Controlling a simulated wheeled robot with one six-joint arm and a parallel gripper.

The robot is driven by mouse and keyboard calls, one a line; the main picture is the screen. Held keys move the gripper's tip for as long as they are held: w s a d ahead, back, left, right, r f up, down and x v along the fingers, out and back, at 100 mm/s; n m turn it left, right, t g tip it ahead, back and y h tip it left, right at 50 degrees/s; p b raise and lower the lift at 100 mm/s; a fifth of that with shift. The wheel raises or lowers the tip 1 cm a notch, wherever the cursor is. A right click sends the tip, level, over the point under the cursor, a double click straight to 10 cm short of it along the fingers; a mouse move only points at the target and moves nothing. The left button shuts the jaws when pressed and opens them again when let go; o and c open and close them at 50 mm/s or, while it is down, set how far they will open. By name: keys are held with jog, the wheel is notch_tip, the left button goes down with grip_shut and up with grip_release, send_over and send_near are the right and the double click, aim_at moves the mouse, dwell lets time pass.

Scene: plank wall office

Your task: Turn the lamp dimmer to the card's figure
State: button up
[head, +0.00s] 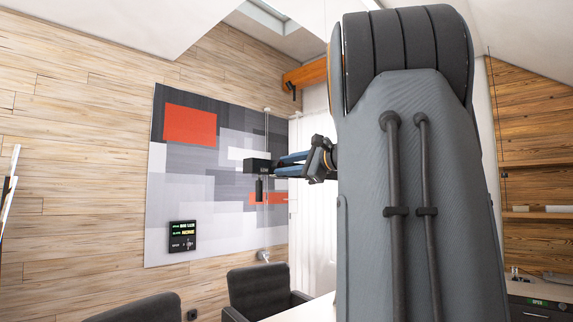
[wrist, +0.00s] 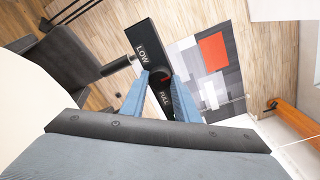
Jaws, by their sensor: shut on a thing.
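The dimmer is a black box (head: 257,166) hanging on thin rods or cords in front of the wall panel. In the wrist view its black face (wrist: 144,36) carries the words LOW and FULL. My gripper (head: 277,162) reaches it from the right, its blue fingers closed on the knob, which they mostly hide. In the wrist view my gripper (wrist: 163,80) has a fingertip on each side of the knob, and a small red mark shows between them. A dark cylinder (head: 259,190), probably the lamp head, hangs below the box. I cannot make out a card with a figure.
A black display (head: 182,236) with small green and yellow text hangs on the wall panel (head: 215,190). Dark chairs (head: 255,290) and a white table edge (head: 305,310) are below. A counter (head: 540,290) with a green-lit display stands at right. My arm hides the middle right.

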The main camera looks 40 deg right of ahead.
dwell(0.5)
jog(key=o, duration=1)
jog(key=shift+o, duration=0.2)
jog(key=s+b, duration=0.2)
jog(key=s, duration=0.5)
jog(key=shift+s+d+r, duration=0.15)
jog(key=shift+s+d, duration=0.25)
jog(key=shift+d, duration=0.05)
